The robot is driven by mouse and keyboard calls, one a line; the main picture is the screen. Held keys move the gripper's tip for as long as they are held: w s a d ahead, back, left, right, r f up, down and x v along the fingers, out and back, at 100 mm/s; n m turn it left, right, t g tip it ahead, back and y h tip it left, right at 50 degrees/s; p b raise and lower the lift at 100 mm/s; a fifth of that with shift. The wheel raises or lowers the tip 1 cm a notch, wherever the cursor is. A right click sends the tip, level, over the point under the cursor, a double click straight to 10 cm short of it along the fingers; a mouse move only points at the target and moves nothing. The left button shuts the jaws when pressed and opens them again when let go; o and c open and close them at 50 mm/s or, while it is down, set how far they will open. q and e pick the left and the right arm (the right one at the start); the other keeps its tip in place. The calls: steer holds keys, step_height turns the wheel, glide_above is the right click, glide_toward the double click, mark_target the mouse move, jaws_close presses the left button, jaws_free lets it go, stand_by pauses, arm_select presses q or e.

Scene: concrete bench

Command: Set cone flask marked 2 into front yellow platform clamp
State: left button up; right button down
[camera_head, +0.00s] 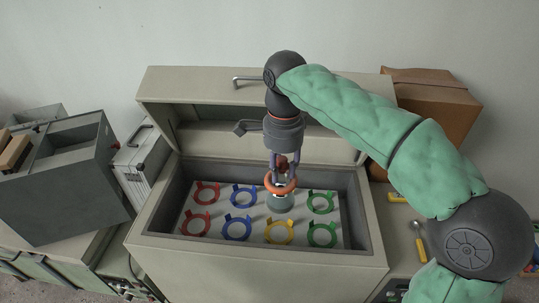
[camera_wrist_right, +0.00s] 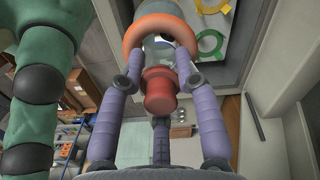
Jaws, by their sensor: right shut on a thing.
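The cone flask (camera_head: 281,201) has a grey-green glass body, a red stopper (camera_wrist_right: 160,90) and an orange ring (camera_head: 280,184) around it. Its number is not readable. My right gripper (camera_head: 281,168) is shut on the flask from above, with purple fingers around the stopper and neck; the fingers also show in the wrist view (camera_wrist_right: 160,75). The flask is upright over the back of the platform, behind the front yellow clamp (camera_head: 279,232). That clamp looks empty. I cannot tell whether the flask base touches the platform. My left gripper is not in view.
The white platform (camera_head: 260,215) sits inside an open grey case with raised walls. Red (camera_head: 195,223), blue (camera_head: 237,228) and green (camera_head: 322,235) ring clamps stand around the yellow one, empty. The raised lid (camera_head: 190,87) is behind; a cardboard box (camera_head: 440,100) is at right.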

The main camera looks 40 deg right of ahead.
mark_target(282, 183)
steer(key=shift+s, duration=0.25)
steer(key=shift+f, duration=0.2)
steer(key=shift+w+f+b, duration=0.2)
steer(key=shift+f+b, duration=0.85)
steer(key=shift+b, duration=0.05)
step_height(282, 183, down, 2)
steer(key=shift+s+f+b, duration=0.1)
steer(key=shift+f+b, duration=0.1)
steer(key=shift+b, duration=0.9)
step_height(282, 183, down, 6)
steer(key=b, duration=0.5)
steer(key=shift+r, duration=0.2)
steer(key=shift+f, duration=0.5)
steer(key=shift+f+b, duration=1.1)
steer(key=shift+f, duration=0.5)
